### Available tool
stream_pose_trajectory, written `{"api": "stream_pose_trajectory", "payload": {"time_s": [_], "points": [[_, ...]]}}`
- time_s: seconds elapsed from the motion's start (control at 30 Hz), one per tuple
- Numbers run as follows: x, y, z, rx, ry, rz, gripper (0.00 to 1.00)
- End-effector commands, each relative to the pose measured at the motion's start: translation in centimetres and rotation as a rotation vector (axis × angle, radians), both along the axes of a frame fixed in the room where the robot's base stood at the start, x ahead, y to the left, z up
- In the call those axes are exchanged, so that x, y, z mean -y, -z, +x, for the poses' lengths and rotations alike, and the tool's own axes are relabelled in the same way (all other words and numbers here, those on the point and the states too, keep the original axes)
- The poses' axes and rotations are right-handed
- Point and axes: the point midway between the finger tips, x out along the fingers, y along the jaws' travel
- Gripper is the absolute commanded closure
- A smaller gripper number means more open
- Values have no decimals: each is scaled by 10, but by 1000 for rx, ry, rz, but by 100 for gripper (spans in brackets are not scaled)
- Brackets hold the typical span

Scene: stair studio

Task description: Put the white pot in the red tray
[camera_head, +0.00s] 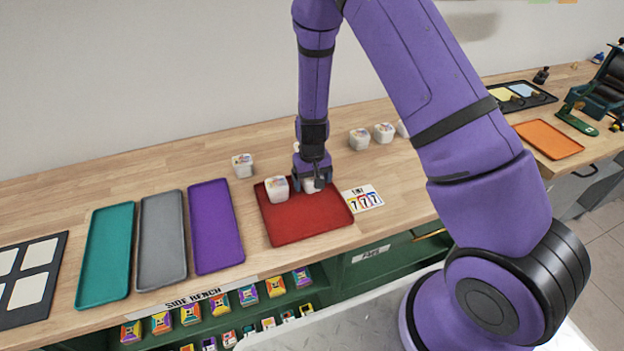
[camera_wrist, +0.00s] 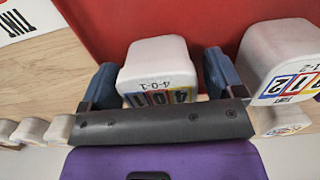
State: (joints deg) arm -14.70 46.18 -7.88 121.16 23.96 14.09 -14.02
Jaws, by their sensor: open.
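The red tray (camera_head: 305,226) lies on the wooden bench and also fills the top of the wrist view (camera_wrist: 220,20). A white pot (camera_head: 309,186) sits at the tray's back, largely hidden by my gripper (camera_head: 312,183). In the wrist view, this pot (camera_wrist: 157,65), marked 4-0-1, is between my open fingers (camera_wrist: 160,83), with a narrow gap showing beside it. A second white pot (camera_head: 277,189) stands in the tray, left of my gripper; in the wrist view it is at the right (camera_wrist: 283,60).
Another white pot (camera_head: 242,165) stands behind the tray, and more (camera_head: 360,139) stand to the back right. A number card (camera_head: 362,198) lies right of the tray. Purple (camera_head: 215,225), grey (camera_head: 162,240) and teal (camera_head: 106,253) trays lie left, with bare bench behind them.

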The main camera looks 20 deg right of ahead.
Motion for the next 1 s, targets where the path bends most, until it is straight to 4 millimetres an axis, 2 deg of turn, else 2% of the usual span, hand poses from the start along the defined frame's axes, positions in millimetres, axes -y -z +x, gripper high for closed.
{"api": "stream_pose_trajectory", "payload": {"time_s": [0.13, 0.27, 0.7, 0.83, 1.0], "points": [[0, -3, 0, 1, 0, 0, 13], [0, -16, 0, 2, -2, 0, 13], [-1, -95, 0, 3, -2, 1, 13], [0, -111, 0, 2, -1, 0, 13], [0, -121, 0, 1, 0, 0, 13]]}}
